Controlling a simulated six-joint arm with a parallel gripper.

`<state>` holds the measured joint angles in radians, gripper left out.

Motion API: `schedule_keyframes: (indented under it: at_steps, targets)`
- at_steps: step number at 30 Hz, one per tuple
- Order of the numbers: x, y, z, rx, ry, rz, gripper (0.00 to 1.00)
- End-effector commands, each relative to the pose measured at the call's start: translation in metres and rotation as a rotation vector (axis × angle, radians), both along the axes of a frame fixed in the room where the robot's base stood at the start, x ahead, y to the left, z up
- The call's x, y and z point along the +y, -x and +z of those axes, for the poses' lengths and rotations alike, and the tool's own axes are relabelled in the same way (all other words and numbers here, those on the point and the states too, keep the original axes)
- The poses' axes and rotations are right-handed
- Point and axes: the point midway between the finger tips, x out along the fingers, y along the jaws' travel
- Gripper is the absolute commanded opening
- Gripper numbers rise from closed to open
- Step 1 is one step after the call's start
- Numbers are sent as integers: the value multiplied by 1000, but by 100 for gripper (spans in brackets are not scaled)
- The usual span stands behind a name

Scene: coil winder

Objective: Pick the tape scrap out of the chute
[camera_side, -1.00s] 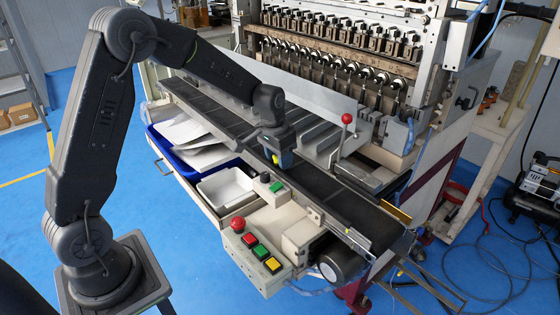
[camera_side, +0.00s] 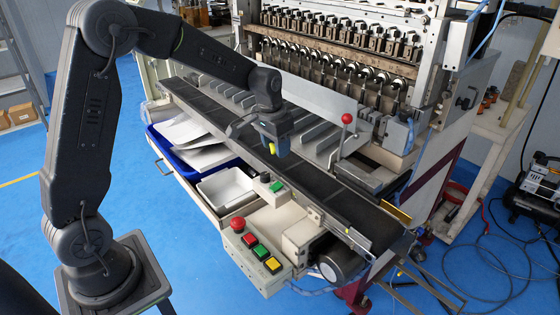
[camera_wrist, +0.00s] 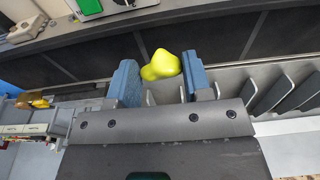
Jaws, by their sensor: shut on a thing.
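The tape scrap is a crumpled bright yellow lump (camera_wrist: 160,66). In the wrist view it sits between the two blue fingers of my gripper (camera_wrist: 168,82), at their tips. In the side view the yellow scrap (camera_side: 272,149) shows small at the lower end of my gripper (camera_side: 277,150). My gripper is shut on the scrap and holds it above the belt. The chute, with its row of slanted grey dividers (camera_wrist: 262,92), lies behind and below the fingers in the wrist view. The chute's dividers (camera_side: 312,136) also show right of the gripper in the side view.
A dark conveyor belt (camera_side: 350,200) runs along the machine front. A white tray (camera_side: 226,190) and a blue tray (camera_side: 182,160) with papers lie left of it. A red-knobbed lever (camera_side: 346,119) stands right of my gripper. Push buttons (camera_side: 260,252) sit at the front.

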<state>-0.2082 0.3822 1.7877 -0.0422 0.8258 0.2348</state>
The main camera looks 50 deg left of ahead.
Motion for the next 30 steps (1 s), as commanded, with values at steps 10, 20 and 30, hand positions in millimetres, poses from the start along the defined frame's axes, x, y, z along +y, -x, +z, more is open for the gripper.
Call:
schedule_keyframes:
  at_steps: [10,20,30]
  targets:
    - [0,3,17,-1,-1,0,36]
    - [0,7,32,-3,-1,0,36]
    - [0,10,47,-2,-1,0,36]
